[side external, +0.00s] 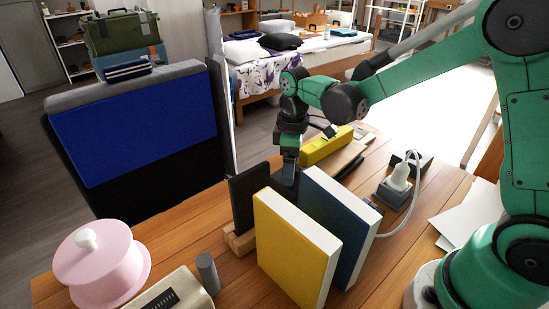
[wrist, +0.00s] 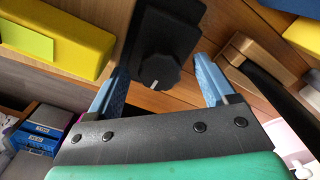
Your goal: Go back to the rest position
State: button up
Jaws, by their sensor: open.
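My gripper (side external: 288,172) points down over the wooden table (side external: 205,222), behind the upright books in the side view. In the wrist view its two blue fingers (wrist: 158,67) are spread wide apart with nothing held. A black box with a round knob (wrist: 153,72) shows between the fingers, and I see no finger touching the knob. In the side view the lower fingers are partly hidden near a black upright panel (side external: 248,195), so the exact gap to the table is unclear.
A yellow book (side external: 295,248) and a dark blue book (side external: 338,222) stand close in front of the gripper. A yellow box (side external: 325,147) lies behind it.

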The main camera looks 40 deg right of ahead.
jog(key=shift+n, duration=0.4)
notch_tip(320, 180, up, 5)
jog(key=shift+r, duration=0.1)
notch_tip(320, 180, down, 6)
jog(key=shift+r, duration=0.25)
jog(key=m, duration=0.5)
jog(key=shift+r, duration=0.15)
jog(key=m, duration=0.5)
jog(key=shift+m, duration=0.3)
jog(key=m, duration=1)
jog(key=shift+r+m, duration=0.4)
jog(key=shift+r, duration=1.3)
